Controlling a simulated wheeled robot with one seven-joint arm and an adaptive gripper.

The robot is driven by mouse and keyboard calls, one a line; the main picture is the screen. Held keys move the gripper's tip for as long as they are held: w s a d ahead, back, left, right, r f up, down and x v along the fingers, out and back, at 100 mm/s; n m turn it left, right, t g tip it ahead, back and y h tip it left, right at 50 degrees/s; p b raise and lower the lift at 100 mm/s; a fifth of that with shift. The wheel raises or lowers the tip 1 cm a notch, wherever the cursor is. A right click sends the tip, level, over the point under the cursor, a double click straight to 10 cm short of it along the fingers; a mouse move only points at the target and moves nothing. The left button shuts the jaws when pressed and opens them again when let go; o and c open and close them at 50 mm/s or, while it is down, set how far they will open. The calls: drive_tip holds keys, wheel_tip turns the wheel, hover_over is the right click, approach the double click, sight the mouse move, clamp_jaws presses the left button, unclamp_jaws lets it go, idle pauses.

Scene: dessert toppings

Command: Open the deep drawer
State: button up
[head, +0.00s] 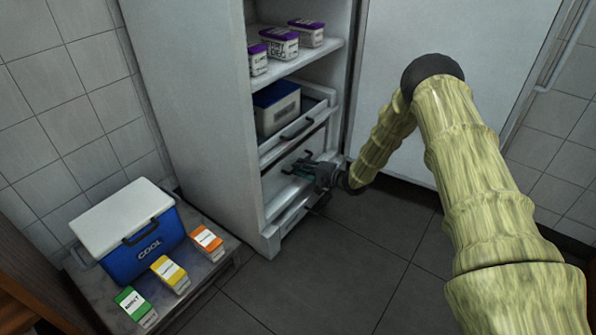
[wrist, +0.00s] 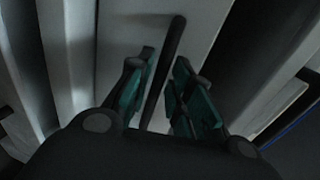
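A white fridge stands open, with white drawers in its lower part. An upper drawer front (head: 290,142) has a dark bar handle (head: 298,129). Below it is another white drawer front (head: 283,190), partly hidden by my gripper (head: 300,166). In the wrist view, my gripper (wrist: 162,90) is open around a dark bar handle (wrist: 171,52) on a white front. The bar runs between the teal finger pads, with gaps visible on both sides. I cannot tell whether a finger touches it. Which drawer is the deep one is not marked.
Purple-lidded tubs (head: 280,42) sit on the shelf above. A blue-and-white box (head: 276,108) is inside the upper drawer. A blue cooler (head: 140,245) and several labelled tubs stand on a low table at left. The floor ahead is clear.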

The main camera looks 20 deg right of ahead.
drive_tip(key=shift+x, duration=0.95)
clamp_jaws()
drive_tip(key=shift+s, duration=0.1)
